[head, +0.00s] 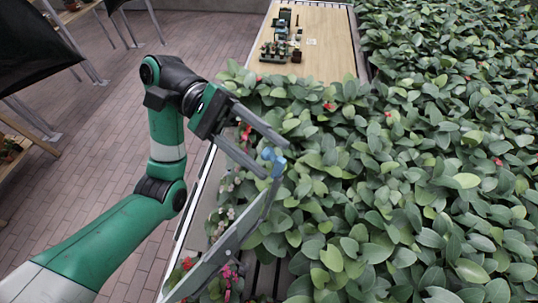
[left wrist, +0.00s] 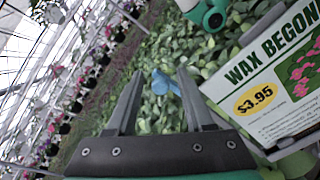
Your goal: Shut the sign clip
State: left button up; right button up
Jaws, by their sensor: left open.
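The blue sign clip (head: 272,158) is at the upper end of the grey sign (head: 235,240), which is seen nearly edge-on in the head view. My left gripper (head: 275,160) is open, with its two fingers reaching to either side of the clip. In the left wrist view the clip (left wrist: 162,82) shows between the fingertips of the open gripper (left wrist: 160,78), apart from both as far as I can tell. The sign's printed face (left wrist: 275,85), reading "WAX BEGON..." and "$3.95", is at the right. How far the clip's jaws are open is too small to tell. My right gripper is not in view.
Dense leafy plants (head: 430,170) fill the bench on the right and below the clip. A wooden table (head: 330,40) with small pots stands at the back. The brick floor (head: 90,130) on the left is open. A wooden shelf (head: 18,140) is at the left edge.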

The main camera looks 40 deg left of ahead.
pick_arm(q)
jog(key=shift+f, duration=0.1)
jog(key=shift+s+f+b, duration=2.45)
jog(key=shift+s+b, duration=0.1)
jog(key=shift+b, duration=0.2)
jog(key=a+r+b, duration=0.1)
jog(key=a+b, duration=0.1)
jog(key=a, duration=0.5)
jog(key=shift+s+r+b, duration=0.15)
jog(key=shift+r+b, duration=0.15)
